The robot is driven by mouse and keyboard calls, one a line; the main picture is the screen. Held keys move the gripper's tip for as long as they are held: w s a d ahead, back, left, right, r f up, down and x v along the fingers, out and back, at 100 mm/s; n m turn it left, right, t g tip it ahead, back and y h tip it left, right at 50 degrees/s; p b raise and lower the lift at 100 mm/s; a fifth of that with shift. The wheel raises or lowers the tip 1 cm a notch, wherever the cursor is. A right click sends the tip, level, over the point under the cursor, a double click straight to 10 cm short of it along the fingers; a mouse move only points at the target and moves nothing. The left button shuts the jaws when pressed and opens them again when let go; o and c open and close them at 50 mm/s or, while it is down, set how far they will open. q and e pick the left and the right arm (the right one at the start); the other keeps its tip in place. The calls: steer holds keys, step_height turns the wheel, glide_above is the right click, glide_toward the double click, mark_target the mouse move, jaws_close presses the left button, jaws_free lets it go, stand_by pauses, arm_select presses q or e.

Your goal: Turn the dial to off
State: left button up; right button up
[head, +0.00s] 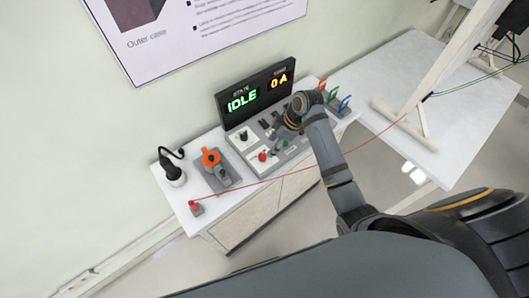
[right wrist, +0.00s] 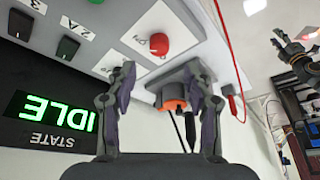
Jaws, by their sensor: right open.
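The control panel (head: 262,150) stands on the white cabinet under a display reading IDLE and 0 A. A small dark knob on a white plate (head: 243,136), which looks like the dial, sits on its left part; its setting is too small to read. My right gripper (head: 284,127) is over the panel, right of this knob. In the right wrist view, the right gripper (right wrist: 163,88) is open and empty, with panel parts beyond its fingers.
A red knob (head: 262,157) is on the panel's front part. An orange-and-black switch (head: 211,158) and a black plug (head: 173,172) stand to the left. A thin red cable runs from a red clip (head: 196,208) across my right arm. Coloured clips (head: 333,93) stand right.

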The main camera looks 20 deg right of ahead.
mark_target(262, 155)
steer(key=p+x, duration=0.1)
steer(key=x, duration=0.5)
steer(key=shift+w+a+f, duration=0.15)
steer(key=shift+a+f, duration=0.05)
steer(key=shift+f, duration=0.1)
steer(key=shift+a+f, duration=0.15)
steer(key=shift+f, duration=0.45)
steer(key=shift+w, duration=0.1)
steer(key=shift+c, duration=0.3)
jaws_close()
